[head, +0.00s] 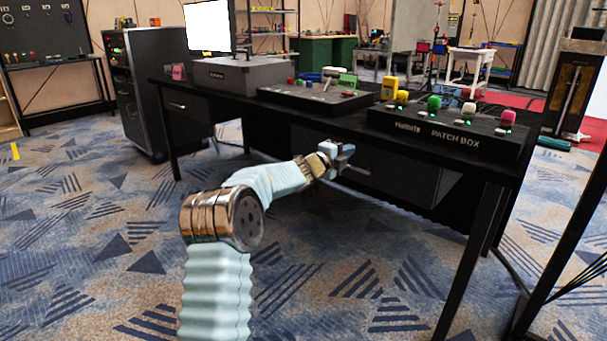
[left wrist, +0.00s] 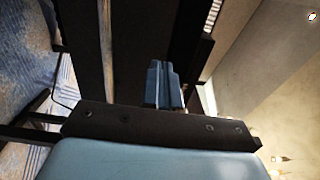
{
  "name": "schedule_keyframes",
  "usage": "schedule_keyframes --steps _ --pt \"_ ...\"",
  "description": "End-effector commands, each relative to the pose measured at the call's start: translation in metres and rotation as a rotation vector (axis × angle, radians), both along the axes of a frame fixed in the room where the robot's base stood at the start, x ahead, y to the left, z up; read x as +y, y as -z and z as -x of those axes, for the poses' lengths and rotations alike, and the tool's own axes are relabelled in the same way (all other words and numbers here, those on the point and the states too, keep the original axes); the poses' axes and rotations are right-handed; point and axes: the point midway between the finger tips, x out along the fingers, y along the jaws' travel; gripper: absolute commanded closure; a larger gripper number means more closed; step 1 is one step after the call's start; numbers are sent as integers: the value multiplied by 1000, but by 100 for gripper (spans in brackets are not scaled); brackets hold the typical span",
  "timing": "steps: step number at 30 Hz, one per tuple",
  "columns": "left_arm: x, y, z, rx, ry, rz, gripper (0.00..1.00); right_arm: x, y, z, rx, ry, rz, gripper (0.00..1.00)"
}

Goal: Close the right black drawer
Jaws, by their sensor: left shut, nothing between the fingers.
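The black desk (head: 340,117) has a right drawer (head: 400,177) under its top. The drawer's dark front faces me, and a lighter wedge shows at its right end; how far it stands out is hard to tell. My left gripper (head: 344,152) is in front of the left part of this drawer front, fingers toward it. Whether it touches is unclear. In the left wrist view the blue-grey fingers (left wrist: 164,86) are together and empty, before a dark surface. A left drawer (head: 188,110) sits under the desk's other end. My right gripper is not seen.
On the desk stand a patch box (head: 447,133) with coloured knobs, a tool tray (head: 312,97) and a grey case (head: 228,76). A desk leg (head: 470,255) rises at the right. A black cabinet (head: 140,90) stands left. Carpet before the desk is clear.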

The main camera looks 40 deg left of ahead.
Motion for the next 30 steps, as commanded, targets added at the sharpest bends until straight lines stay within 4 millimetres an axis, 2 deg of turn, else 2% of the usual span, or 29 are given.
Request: schedule_keyframes --steps 2,19,24,28,30 --pt "-3 3 2 2 2 0 100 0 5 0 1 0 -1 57" --pt "8 3 91 5 0 -3 100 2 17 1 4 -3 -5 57" --pt "9 3 100 5 1 -3 100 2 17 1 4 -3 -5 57" --pt "9 4 101 7 2 0 100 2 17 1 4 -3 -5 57" --pt "5 11 99 23 3 29 100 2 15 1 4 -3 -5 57"
